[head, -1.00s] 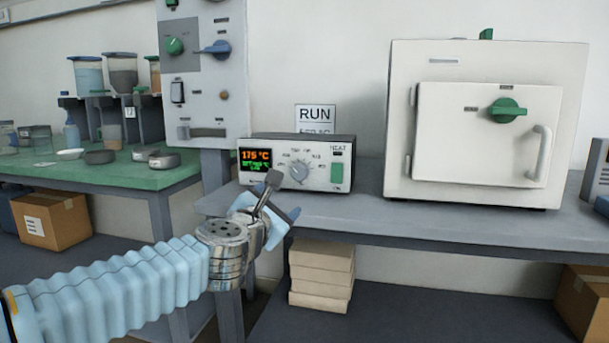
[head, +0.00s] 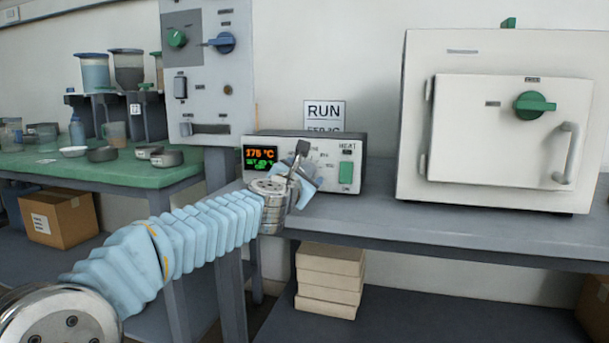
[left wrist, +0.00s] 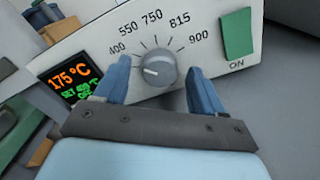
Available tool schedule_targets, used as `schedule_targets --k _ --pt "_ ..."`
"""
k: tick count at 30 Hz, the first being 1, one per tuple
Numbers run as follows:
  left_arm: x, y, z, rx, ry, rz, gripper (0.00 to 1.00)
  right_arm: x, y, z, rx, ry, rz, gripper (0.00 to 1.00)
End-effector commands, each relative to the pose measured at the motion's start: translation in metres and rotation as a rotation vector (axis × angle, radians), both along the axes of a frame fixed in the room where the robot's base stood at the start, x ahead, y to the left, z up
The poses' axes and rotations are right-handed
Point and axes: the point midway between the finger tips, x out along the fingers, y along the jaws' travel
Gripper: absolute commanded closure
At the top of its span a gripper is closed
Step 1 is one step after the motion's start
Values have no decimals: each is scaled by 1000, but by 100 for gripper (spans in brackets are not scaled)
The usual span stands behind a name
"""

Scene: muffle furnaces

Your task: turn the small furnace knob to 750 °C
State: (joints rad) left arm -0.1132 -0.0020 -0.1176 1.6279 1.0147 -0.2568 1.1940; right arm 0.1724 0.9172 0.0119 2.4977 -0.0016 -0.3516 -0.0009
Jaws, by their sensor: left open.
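The small furnace control box (head: 346,148) stands on the grey bench, with an orange 175 °C reading on its display (head: 259,158) and unclear green text below. In the left wrist view its round grey knob (left wrist: 160,76) sits inside a dial marked 400, 550, 750, 815 and 900. The knob's pale mark points left, below the 400 label. My left gripper (head: 304,164) is in front of the box and hides most of the knob in the head view. In the wrist view the open blue fingers (left wrist: 159,66) stand either side of the knob, with gaps showing. My right gripper is out of view.
A green switch (head: 346,172) marked ON is right of the dial. A large white furnace (head: 418,160) with a green knob stands to the right. A tall grey panel (head: 235,100) rises at left. A RUN sign (head: 324,111) is behind the box, its lower line partly hidden.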

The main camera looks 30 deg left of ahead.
Motion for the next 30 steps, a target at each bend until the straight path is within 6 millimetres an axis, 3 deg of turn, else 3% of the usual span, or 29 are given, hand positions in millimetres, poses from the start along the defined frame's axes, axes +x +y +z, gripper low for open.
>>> schedule_targets --k 12,23,30 --pt "10 2 0 0 1 -1 31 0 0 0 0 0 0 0" --pt "10 2 0 0 1 -1 86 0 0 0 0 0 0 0" --pt "10 2 0 19 5 -1 87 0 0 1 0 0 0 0"
